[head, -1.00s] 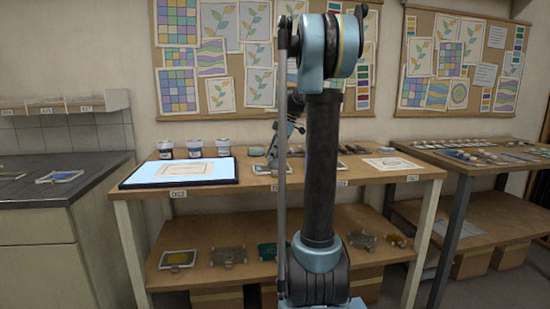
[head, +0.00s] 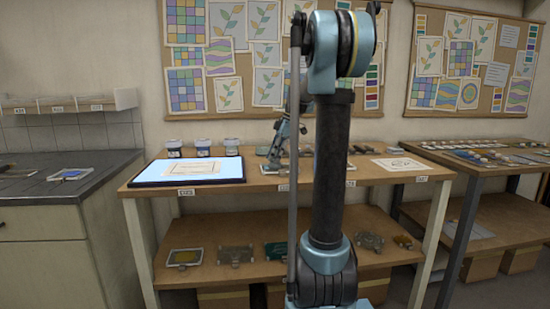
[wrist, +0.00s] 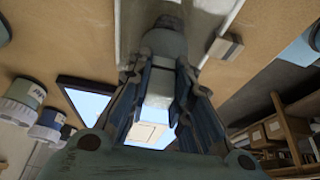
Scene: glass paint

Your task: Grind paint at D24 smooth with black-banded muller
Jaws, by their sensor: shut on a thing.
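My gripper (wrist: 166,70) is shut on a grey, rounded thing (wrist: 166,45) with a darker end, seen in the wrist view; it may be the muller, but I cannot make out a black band. In the head view my gripper (head: 275,158) is low over the middle of the workbench (head: 310,178), partly behind my arm. A pale slab (wrist: 205,15) lies beyond the held thing in the wrist view; I cannot tell whether they touch. The paint is not visible there. The label D24 cannot be read.
A lit light panel (head: 152,172) lies on the bench's left. Several lidded jars (head: 203,147) stand behind it. A white sheet (head: 398,164) lies at the right. The lower shelf (head: 215,278) holds several slabs. A dark counter (head: 70,170) stands left, another table (head: 490,170) right.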

